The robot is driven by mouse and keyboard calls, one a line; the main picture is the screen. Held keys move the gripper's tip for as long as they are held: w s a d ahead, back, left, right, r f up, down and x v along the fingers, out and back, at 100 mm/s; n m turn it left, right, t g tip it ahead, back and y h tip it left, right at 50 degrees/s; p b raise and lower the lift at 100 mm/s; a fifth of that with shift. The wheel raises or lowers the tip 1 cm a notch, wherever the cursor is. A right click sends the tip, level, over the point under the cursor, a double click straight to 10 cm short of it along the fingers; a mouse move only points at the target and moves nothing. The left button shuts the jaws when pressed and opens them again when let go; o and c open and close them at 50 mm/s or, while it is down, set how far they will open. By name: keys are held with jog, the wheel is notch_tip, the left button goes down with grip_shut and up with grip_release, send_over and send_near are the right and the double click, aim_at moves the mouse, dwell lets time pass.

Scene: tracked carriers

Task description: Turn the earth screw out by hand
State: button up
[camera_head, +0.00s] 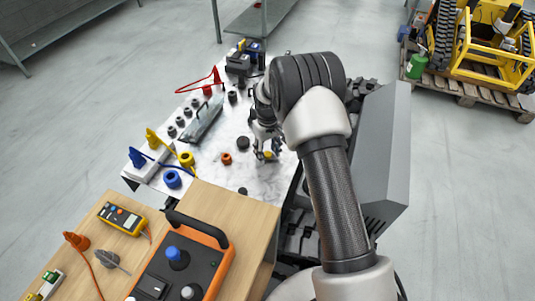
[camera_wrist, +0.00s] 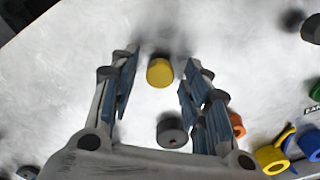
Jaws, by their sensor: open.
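A yellow round knob (camera_wrist: 159,72), which may be the earth screw, stands on the pale marbled top. In the wrist view it lies between the fingertips of my gripper (camera_wrist: 162,58), with a gap on both sides. My gripper is open and holds nothing. In the head view the yellow knob (camera_head: 268,155) shows small at the tips of my gripper (camera_head: 267,149), partly covered by the fingers. A grey round knob (camera_wrist: 172,132) with a red dot stands nearer the gripper's palm in the wrist view. No label tells which is the earth screw.
An orange ring-shaped piece (camera_head: 227,158) and a dark round knob (camera_head: 243,143) stand left of my gripper. Yellow and blue plugs (camera_head: 172,178) with cables are farther left. A wooden bench (camera_head: 240,210) in front carries a meter (camera_head: 122,218) and an orange-edged control box (camera_head: 205,260).

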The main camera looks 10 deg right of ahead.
jog(key=m, duration=1)
jog(key=shift+c, duration=0.3)
jog(key=c, duration=0.8)
jog(key=n, duration=0.6)
jog(key=shift+c, duration=0.2)
jog(key=n, duration=0.3)
jog(key=shift+n, duration=0.3)
